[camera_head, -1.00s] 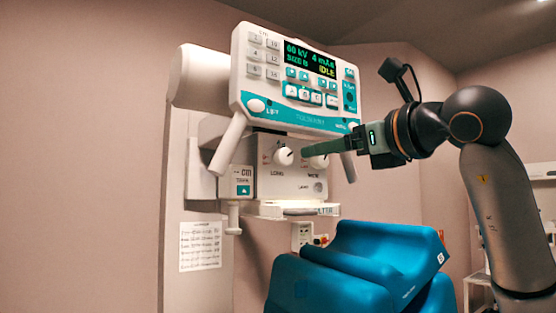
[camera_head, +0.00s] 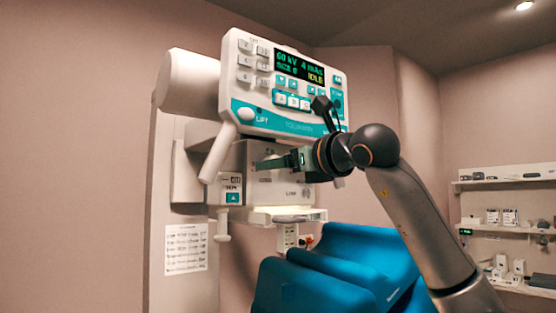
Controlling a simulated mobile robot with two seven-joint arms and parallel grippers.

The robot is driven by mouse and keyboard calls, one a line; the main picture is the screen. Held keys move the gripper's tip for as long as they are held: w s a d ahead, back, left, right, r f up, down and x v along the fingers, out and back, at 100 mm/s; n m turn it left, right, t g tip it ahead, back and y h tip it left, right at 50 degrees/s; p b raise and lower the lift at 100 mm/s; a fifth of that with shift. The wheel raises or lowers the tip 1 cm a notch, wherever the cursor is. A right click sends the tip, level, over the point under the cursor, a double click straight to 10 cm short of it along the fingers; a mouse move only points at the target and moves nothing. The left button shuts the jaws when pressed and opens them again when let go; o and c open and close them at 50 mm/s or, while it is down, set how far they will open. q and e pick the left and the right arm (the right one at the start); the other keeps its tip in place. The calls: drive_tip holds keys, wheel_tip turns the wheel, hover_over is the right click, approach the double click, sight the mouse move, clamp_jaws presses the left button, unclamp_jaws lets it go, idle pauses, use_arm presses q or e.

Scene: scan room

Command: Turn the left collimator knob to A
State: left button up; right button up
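The white collimator box (camera_head: 264,190) hangs below the tilted control panel. Only the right arm is in view, coming in from the right. My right gripper (camera_head: 261,164) points left across the front of the box. Its greenish fingers lie over the place of the left knob, which is hidden or almost hidden behind them. I cannot tell whether the fingers touch the knob or how far apart they are. The right knob is hidden behind the gripper body. The knob markings cannot be read. My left gripper is not in view.
The control panel (camera_head: 284,118), with a lit display (camera_head: 299,67) reading IDLE, sits just above the gripper, and its white handle (camera_head: 217,152) juts down at left. A blue padded seat (camera_head: 335,285) is below. Shelves (camera_head: 505,232) with small items stand at right.

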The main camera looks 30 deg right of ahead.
drive_tip(key=shift+w, duration=0.55)
clamp_jaws()
